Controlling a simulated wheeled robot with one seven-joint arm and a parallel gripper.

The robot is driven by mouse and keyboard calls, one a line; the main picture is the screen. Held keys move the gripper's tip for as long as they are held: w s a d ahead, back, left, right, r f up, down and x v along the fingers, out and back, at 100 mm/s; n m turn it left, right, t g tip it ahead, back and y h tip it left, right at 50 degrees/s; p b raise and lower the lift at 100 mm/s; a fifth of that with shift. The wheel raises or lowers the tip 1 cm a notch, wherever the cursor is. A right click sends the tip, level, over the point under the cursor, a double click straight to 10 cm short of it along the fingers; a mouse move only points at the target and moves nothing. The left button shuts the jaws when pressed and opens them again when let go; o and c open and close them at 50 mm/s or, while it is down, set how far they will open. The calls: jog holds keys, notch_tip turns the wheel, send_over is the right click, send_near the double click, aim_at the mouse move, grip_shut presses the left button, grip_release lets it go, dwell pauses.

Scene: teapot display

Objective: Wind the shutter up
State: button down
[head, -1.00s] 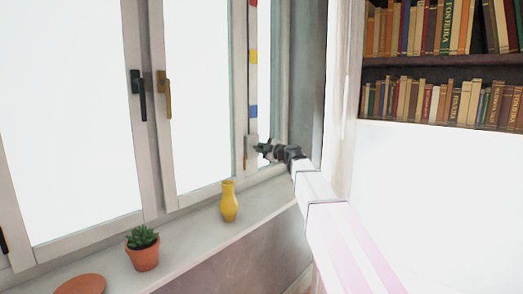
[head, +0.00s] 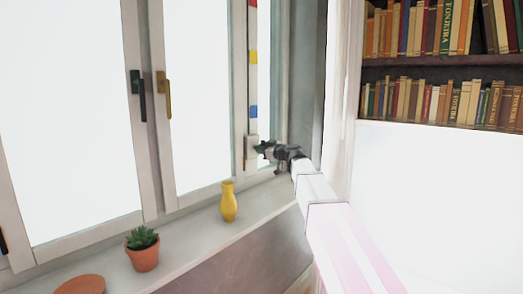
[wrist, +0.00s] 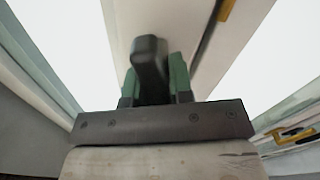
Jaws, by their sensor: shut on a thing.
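A pale winder plate (head: 251,148) sits low on the right window post. My gripper (head: 266,149) is at the end of my outstretched arm, right beside this plate. In the wrist view, a dark crank handle (wrist: 150,62) stands between the green fingers of my gripper (wrist: 155,80), and they are shut on it. The rest of the crank is hidden by the gripper or too small to tell. The window panes (head: 65,110) show plain bright white, and I cannot make out a shutter in them.
A yellow vase (head: 229,203), a potted succulent (head: 143,252) and a terracotta disc (head: 80,284) stand on the sill (head: 195,240) below the window. A black handle (head: 138,95) and a brass handle (head: 164,95) are on the frames. Bookshelves (head: 440,60) are at right.

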jog(key=m, duration=0.7)
jog(key=shift+d, duration=0.1)
jog(key=m, duration=0.6)
jog(key=shift+w+f+m, duration=0.1)
jog(key=shift+w+m, duration=0.05)
jog(key=shift+m, duration=0.25)
jog(key=c, duration=1)
grip_release()
jog(key=shift+c, duration=0.2)
jog(key=v, duration=1.1)
